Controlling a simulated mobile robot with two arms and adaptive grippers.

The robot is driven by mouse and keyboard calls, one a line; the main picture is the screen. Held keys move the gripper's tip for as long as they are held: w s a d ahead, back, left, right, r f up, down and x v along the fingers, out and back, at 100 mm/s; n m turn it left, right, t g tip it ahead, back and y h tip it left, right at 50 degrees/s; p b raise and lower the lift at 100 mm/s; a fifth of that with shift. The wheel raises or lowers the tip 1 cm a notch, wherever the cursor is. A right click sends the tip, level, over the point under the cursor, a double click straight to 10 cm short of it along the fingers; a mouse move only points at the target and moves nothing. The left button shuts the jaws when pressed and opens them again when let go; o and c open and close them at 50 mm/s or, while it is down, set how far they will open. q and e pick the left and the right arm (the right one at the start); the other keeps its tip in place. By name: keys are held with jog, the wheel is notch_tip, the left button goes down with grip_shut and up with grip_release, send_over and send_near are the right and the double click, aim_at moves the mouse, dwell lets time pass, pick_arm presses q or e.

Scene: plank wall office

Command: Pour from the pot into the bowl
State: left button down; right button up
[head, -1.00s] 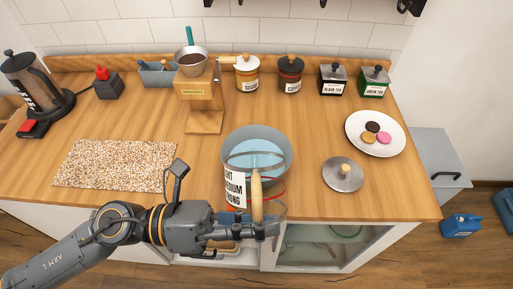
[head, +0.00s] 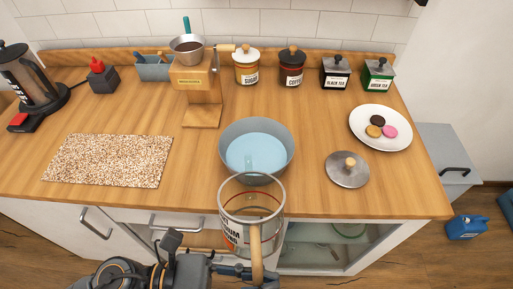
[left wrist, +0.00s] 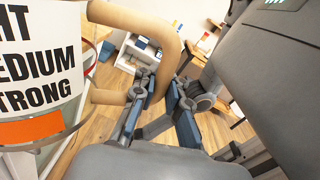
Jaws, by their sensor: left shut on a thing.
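The pot (head: 240,215) is a clear glass carafe with a wooden handle and a white label. It looks empty and roughly upright, in front of the bowl and over the counter's front edge in the head view. Its label shows large in the left wrist view (left wrist: 40,60). My left gripper (head: 258,276) is shut on the wooden handle, which passes between its fingers in the left wrist view (left wrist: 158,92). The grey bowl (head: 227,138) stands on the counter with light blue liquid in it; the pot's rim overlaps its near side in the picture. My right gripper is not in view.
A metal lid (head: 347,178) and a white plate (head: 402,138) with sweets lie right of the bowl. A speckled mat (head: 108,160) lies left. A coffee grinder (head: 198,85) and several canisters stand behind. A drawer handle (head: 97,225) juts out below the counter.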

pick_arm(q)
notch_tip(320, 180, down, 7)
jog(key=s+m+b, duration=0.2)
jog(key=m+b, duration=0.1)
jog(key=b, duration=0.2)
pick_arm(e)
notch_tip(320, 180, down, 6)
pick_arm(q)
notch_tip(320, 180, up, 5)
jog(key=p, duration=0.5)
jog(key=shift+d+r, duration=0.1)
jog(key=shift+r, duration=0.1)
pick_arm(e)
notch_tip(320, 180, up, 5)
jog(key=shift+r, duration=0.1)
